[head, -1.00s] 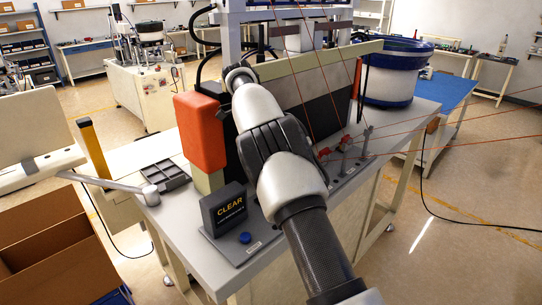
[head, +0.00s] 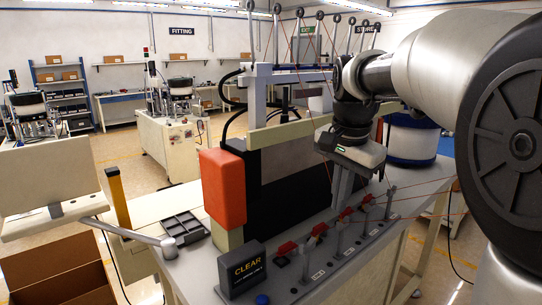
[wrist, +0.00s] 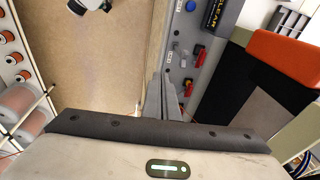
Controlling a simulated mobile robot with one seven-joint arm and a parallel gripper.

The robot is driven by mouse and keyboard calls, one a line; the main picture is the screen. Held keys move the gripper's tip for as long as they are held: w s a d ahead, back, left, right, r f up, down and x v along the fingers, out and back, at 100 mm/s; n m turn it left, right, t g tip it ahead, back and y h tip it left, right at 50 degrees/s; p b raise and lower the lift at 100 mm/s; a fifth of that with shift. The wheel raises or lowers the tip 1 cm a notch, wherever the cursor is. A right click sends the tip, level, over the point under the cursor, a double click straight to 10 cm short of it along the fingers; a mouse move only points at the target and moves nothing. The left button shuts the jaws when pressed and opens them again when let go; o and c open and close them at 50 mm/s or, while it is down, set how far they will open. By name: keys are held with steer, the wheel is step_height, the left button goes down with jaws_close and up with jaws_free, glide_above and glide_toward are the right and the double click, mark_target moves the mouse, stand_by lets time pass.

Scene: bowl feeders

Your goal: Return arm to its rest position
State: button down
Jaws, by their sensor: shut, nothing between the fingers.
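My arm (head: 435,65) comes in from the right of the head view, raised and bent. My gripper (head: 342,188) hangs from it, fingers pointing down, in front of the dark panel and over the bench's row of levers. In the wrist view my gripper (wrist: 165,97) is shut, its fingers together with nothing between them. The fingertips lie beside the lever strip in that view. I cannot tell how high above it they are.
Red-handled levers (head: 318,231) stand along the bench's front edge, near a CLEAR box (head: 242,268). An orange block (head: 222,187) and a blue-rimmed bowl (head: 411,140) flank the panel. Thin red lines cross around my arm. An open carton (head: 55,270) is at lower left.

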steer(key=s+f+n+t, duration=0.1)
steer(key=s+f+n, duration=0.2)
steer(key=s, duration=0.7)
steer(key=s+f+n+t, duration=0.2)
steer(key=s+n, duration=0.4)
steer(key=s, duration=0.5)
steer(key=shift+s+a+f+n, duration=0.25)
steer(key=shift+f+n, duration=0.15)
steer(key=shift+f, duration=0.25)
